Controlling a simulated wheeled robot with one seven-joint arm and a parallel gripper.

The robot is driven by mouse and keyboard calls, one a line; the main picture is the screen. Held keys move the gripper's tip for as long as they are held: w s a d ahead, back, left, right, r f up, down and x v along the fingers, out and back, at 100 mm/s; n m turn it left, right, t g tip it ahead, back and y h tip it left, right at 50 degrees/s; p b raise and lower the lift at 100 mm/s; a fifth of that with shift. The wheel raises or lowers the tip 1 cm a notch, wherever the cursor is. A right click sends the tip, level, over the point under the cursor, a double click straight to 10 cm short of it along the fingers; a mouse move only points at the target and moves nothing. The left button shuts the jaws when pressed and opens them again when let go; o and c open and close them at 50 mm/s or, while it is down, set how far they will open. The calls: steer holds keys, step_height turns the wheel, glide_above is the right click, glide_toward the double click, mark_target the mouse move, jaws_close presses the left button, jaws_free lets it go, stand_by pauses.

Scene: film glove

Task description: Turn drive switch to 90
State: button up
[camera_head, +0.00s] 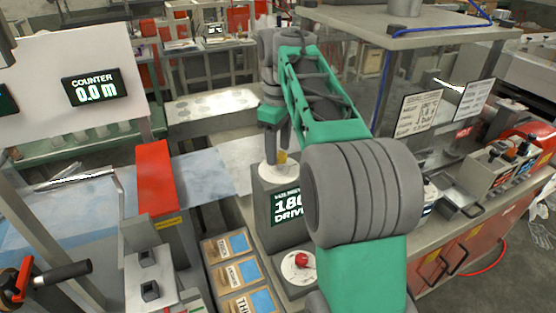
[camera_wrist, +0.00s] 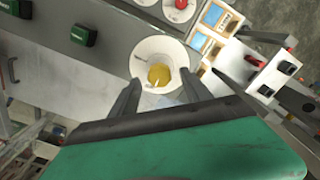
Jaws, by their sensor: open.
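The drive switch is a yellow knob (camera_head: 282,157) on a pale round dial on top of a grey box (camera_head: 262,205). The box's front display (camera_head: 290,205) reads "180" above "DRIVE", partly hidden by my arm. In the wrist view the yellow knob (camera_wrist: 159,75) sits in the white dial (camera_wrist: 160,50), between and just beyond my fingertips. My gripper (camera_wrist: 158,88) is open, with one finger at each side of the dial. In the head view my gripper (camera_head: 281,150) points down over the knob. I cannot tell whether a finger touches it.
A red button (camera_head: 301,260) on a white round plate stands in front of the box. Trays with labelled cards (camera_head: 238,273) lie to its left. A counter display (camera_head: 95,90) reads 0.0 m. A metal stand with a shelf (camera_head: 400,25) rises at the right.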

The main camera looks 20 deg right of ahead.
steer(key=shift+f, duration=0.55)
steer(key=shift+r, duration=0.1)
steer(key=shift+c, duration=0.4)
jaws_close()
